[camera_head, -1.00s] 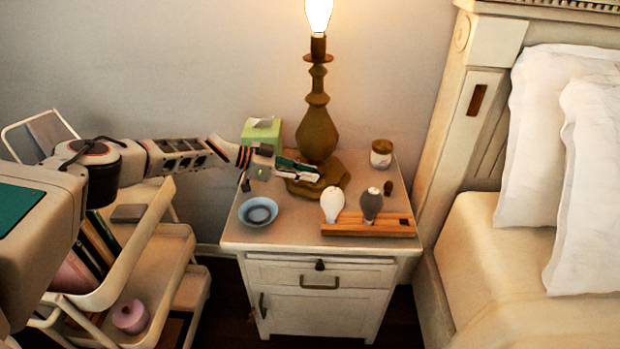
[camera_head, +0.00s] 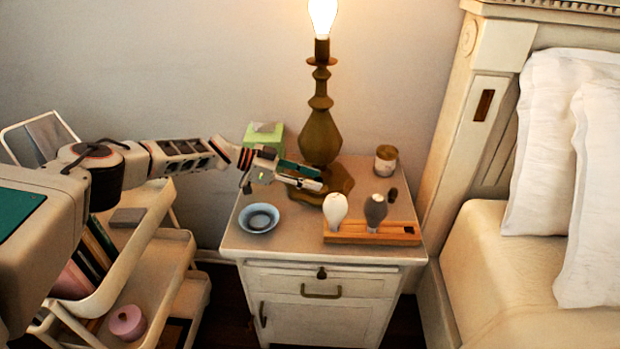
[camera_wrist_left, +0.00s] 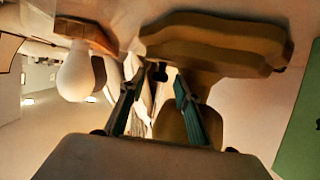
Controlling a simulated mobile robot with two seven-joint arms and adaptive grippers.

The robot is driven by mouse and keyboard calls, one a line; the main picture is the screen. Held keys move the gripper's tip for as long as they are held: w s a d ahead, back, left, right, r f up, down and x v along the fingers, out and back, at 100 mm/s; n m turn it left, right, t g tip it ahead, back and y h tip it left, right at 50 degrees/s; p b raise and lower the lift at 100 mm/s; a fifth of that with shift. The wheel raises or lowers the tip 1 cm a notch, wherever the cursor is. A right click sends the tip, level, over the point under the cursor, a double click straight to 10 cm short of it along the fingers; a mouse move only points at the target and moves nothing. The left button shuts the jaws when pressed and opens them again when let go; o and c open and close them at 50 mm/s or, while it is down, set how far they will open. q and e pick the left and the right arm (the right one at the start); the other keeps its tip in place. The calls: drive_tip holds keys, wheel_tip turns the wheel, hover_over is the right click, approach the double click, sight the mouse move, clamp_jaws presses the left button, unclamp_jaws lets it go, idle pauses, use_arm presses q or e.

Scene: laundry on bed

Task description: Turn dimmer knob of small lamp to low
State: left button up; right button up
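The lamp (camera_head: 320,138) stands at the back of the nightstand with its bare bulb (camera_head: 323,16) lit. In the left wrist view, the picture is upside down and the lamp's stepped base (camera_wrist_left: 215,42) fills the upper part. A small dark knob (camera_wrist_left: 159,72) sticks out from the base, between the two fingertips. My left gripper (camera_head: 316,180) is at the front left of the lamp base; it also shows in the left wrist view (camera_wrist_left: 156,84). Its fingers are apart, with a gap on each side of the knob. My right gripper is out of view.
A wooden holder (camera_head: 350,239) with a white bulb (camera_head: 335,207) and a grey bulb (camera_head: 375,209) lies right of the gripper. A blue bowl (camera_head: 259,217), a green tissue box (camera_head: 264,136) and a jar (camera_head: 386,159) are nearby.

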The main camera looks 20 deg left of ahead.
use_arm(q)
drive_tip(key=v, duration=1.2)
drive_tip(key=shift+s, duration=0.1)
